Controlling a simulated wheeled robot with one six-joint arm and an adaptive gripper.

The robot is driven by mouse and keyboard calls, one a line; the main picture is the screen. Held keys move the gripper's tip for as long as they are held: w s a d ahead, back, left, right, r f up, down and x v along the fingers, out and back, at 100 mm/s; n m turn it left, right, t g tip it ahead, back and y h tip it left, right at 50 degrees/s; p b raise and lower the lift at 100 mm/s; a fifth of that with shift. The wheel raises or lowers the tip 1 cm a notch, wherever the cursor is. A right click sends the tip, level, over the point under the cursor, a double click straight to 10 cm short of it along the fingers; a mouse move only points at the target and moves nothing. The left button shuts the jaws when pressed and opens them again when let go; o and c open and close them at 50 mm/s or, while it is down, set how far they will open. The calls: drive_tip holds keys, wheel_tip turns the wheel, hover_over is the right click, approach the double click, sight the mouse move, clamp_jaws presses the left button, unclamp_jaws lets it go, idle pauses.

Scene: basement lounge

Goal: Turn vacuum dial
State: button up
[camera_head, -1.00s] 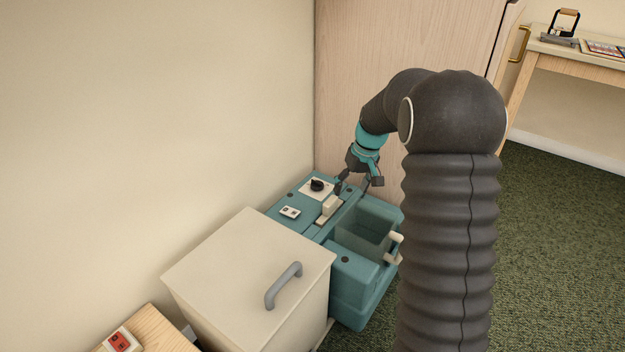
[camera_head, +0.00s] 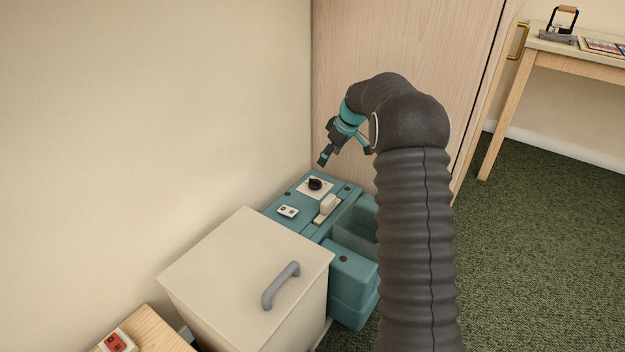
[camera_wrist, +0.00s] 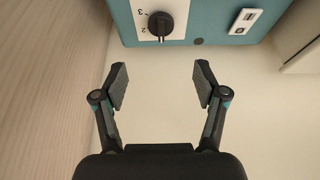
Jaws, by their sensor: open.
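The vacuum (camera_head: 300,222) is a teal box standing against the wall beside a wooden cabinet. Its black dial (camera_head: 315,184) sits on a white plate on the top panel. In the wrist view the dial (camera_wrist: 161,25) is at the top, with the numbers 3 and 2 to its left. My gripper (camera_head: 345,157) hangs above the vacuum, near the cabinet front. In the wrist view my gripper (camera_wrist: 160,83) is open and empty, its fingers apart from the dial and pointing towards it.
A cream bin-like box (camera_head: 245,265) with a grey handle stands in front of the vacuum. A light lever or switch (camera_head: 328,204) and a small white switch plate (camera_head: 288,211) are near the dial. The wooden cabinet (camera_head: 400,50) rises behind. Green carpet (camera_head: 540,230) is clear at right.

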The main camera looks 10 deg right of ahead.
sight(314, 180)
drive_tip(key=x, duration=1.2)
drive_tip(key=shift+a+f+b, duration=0.15)
drive_tip(key=shift+b, duration=0.25)
drive_tip(key=c, duration=1.1)
drive_tip(key=shift+a, duration=0.15)
drive_tip(key=shift+c, duration=0.2)
